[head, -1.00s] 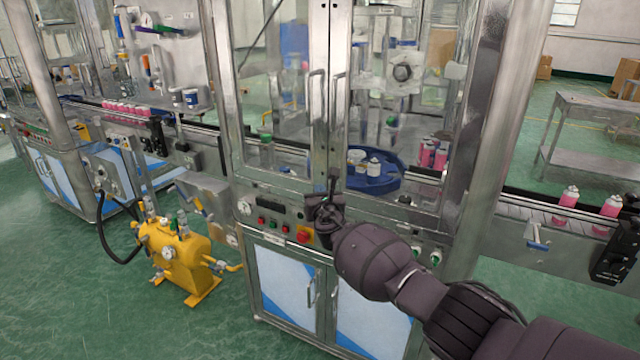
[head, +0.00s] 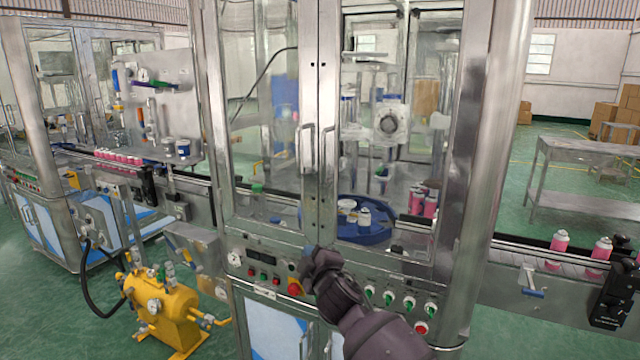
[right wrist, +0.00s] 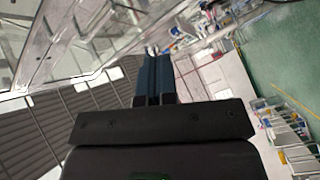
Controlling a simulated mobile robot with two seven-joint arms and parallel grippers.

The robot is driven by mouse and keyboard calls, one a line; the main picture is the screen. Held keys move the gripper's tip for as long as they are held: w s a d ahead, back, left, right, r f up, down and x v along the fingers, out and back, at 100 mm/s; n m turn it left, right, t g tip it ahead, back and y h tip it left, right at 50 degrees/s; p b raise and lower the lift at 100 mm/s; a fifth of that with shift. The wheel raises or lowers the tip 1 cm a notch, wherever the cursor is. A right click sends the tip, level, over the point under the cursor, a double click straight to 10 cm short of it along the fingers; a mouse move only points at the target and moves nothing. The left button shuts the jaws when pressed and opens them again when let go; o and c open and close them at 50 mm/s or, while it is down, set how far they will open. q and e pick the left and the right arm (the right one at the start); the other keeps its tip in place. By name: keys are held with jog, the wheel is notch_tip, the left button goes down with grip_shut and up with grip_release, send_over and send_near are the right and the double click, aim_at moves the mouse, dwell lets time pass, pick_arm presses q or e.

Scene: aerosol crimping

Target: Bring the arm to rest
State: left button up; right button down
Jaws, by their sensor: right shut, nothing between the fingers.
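My right arm comes in from the bottom right of the head view. Its gripper (head: 309,252) is in front of the crimping machine's control panel (head: 262,268), near the red button and below the glass doors. In the right wrist view the gripper's two dark fingers (right wrist: 153,78) lie side by side, shut and with nothing between them. In the head view the arm hides part of the panel and lower cabinet. I cannot tell whether the gripper touches the panel. My left gripper is not in view.
The machine's glass doors (head: 270,120) are closed, with a blue turntable (head: 362,232) and cans behind them. Pink cans (head: 558,246) stand on the conveyor at right. A yellow tank (head: 160,308) stands on the floor at left. A metal table (head: 590,150) is at the back right.

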jog(key=s+d+f+m+g+h, duration=0.1)
jog(key=s+d+f+m+h, duration=0.1)
jog(key=s+d+f+m, duration=0.55)
jog(key=s+d+f+m+h, duration=0.1)
jog(key=s+d+f+m, duration=0.55)
jog(key=s+d, duration=0.65)
jog(key=s+d+f+g+h, duration=0.1)
jog(key=s+d+f, duration=0.2)
jog(key=s, duration=0.4)
jog(key=s+d+f+m+g+h, duration=0.1)
jog(key=s+d+f+g, duration=0.1)
jog(key=s+f, duration=0.4)
jog(key=s+d+f+g+h, duration=0.1)
jog(key=s+d+f, duration=0.3)
jog(key=s, duration=0.4)
jog(key=shift+f, duration=0.65)
